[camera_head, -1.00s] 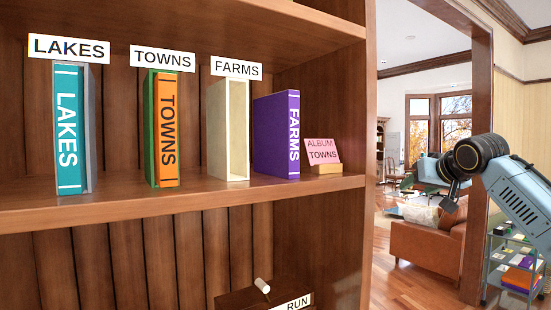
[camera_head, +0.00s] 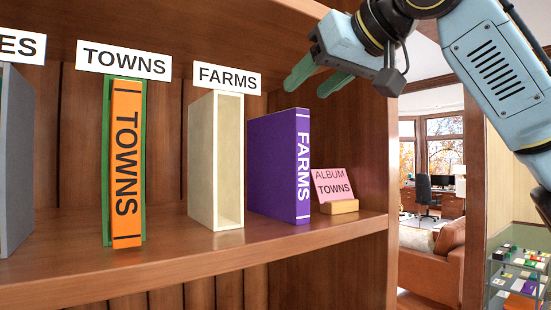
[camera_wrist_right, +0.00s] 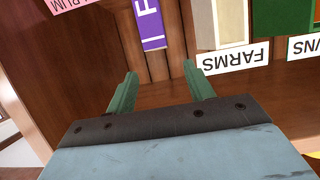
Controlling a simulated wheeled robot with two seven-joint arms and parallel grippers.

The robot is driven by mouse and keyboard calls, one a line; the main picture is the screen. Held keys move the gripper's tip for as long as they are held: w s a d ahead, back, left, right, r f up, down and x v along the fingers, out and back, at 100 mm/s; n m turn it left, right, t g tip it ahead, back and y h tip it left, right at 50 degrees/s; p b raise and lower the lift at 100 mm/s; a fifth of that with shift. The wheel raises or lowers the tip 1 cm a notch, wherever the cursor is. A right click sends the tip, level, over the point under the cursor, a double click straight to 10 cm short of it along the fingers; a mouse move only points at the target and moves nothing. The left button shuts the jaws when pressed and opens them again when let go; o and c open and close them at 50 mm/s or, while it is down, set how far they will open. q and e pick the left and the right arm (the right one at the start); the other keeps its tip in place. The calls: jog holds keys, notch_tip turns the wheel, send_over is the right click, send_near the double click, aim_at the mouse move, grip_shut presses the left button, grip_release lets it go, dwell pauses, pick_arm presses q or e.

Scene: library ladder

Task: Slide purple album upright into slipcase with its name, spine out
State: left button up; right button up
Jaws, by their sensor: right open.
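The purple album (camera_head: 275,165) stands upright on the shelf with its FARMS spine facing out. Its spine end also shows in the right wrist view (camera_wrist_right: 151,22). The cream slipcase (camera_head: 217,165) under the FARMS label (camera_head: 227,78) stands just left of the album, its open front facing out and empty. My right gripper (camera_head: 312,80) is open and empty, above and in front of the album, near the upper shelf. In the right wrist view its two green fingers (camera_wrist_right: 158,90) are spread apart, with the album beyond them. My left gripper is out of view.
An orange TOWNS album (camera_head: 127,165) sits in a green slipcase further left, slightly protruding. A pink ALBUM TOWNS card (camera_head: 333,184) in a wooden holder (camera_head: 339,207) stands right of the purple album. The cabinet side wall (camera_head: 362,150) and upper shelf bound the space.

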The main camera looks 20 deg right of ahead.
aim_at(282, 112)
jog(key=x, duration=0.4)
jog(key=shift+w+d, duration=0.15)
jog(key=shift+w, duration=0.05)
jog(key=shift+w+a+f+p, duration=0.25)
jog(key=shift+w+a+p, duration=0.15)
jog(key=shift+p, duration=0.35)
jog(key=p+x, duration=0.1)
jog(key=x, duration=0.3)
jog(key=shift+d+f, duration=0.1)
jog(key=shift+w+f, duration=0.1)
jog(key=shift+s, duration=0.25)
jog(key=shift+w, duration=0.15)
jog(key=c, duration=0.7)
grip_shut()
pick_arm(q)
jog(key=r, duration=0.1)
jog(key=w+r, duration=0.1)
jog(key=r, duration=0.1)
